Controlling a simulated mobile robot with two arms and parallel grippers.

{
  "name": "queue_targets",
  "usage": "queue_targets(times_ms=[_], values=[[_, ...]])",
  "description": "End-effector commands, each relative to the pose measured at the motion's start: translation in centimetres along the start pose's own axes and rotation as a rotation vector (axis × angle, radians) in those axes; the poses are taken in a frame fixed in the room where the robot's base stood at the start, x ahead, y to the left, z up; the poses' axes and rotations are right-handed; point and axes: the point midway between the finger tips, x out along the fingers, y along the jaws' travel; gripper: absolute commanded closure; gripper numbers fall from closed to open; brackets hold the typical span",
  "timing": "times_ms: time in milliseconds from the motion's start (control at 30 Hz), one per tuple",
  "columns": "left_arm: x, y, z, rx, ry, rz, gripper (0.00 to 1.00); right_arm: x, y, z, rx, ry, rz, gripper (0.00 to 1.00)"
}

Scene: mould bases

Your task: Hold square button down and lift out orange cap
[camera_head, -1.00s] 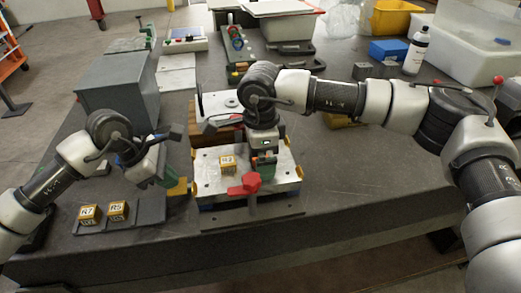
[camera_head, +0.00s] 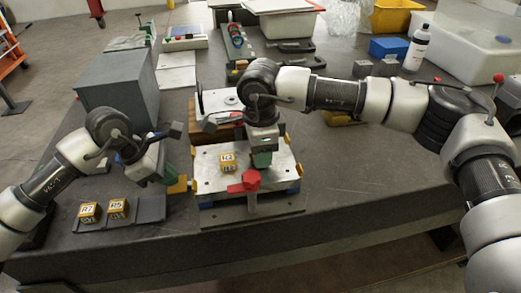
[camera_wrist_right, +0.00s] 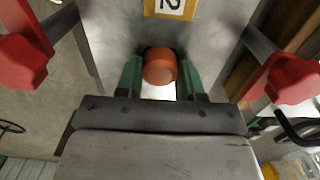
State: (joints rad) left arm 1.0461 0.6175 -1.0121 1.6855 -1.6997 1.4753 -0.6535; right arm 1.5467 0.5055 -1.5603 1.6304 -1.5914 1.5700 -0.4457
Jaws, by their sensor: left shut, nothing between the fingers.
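The mould base (camera_head: 215,180) is a light metal plate assembly on the dark bench. The orange cap (camera_wrist_right: 160,66) shows in the right wrist view, with a dark patch of the plate at its upper edge. My right gripper (camera_wrist_right: 160,80) has its green fingers against both sides of the cap; it also shows in the head view (camera_head: 262,160), hiding the cap there. My left gripper (camera_head: 170,178) is shut and empty at the plate's left side, beside a yellow square piece (camera_head: 179,186), likely the button. I cannot tell whether it is pressed.
A yellow labelled cube (camera_head: 228,161) sits on the plate. A red clamp handle (camera_head: 245,182) stands at the plate's front edge. Two more yellow cubes (camera_head: 117,208) stand on a dark tray (camera_head: 150,209) at front left. A grey box (camera_head: 115,88) stands behind my left arm.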

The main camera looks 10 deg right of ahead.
Motion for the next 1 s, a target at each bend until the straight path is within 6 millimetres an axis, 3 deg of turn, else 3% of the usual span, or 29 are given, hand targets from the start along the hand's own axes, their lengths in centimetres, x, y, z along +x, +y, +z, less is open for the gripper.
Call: queue_targets(times_ms=[567, 1000], values=[[0.2, -0.1, -0.1, -0.001, 0.002, -0.004, 1.0, -0.1, 0.0, 0.0, 0.0, 0.0, -0.001, 0.81], [0.2, -0.1, -0.1, -0.001, 0.002, -0.004, 1.0, -2.7, 0.0, 0.0, 0.0, 0.0, -0.001, 0.81]])
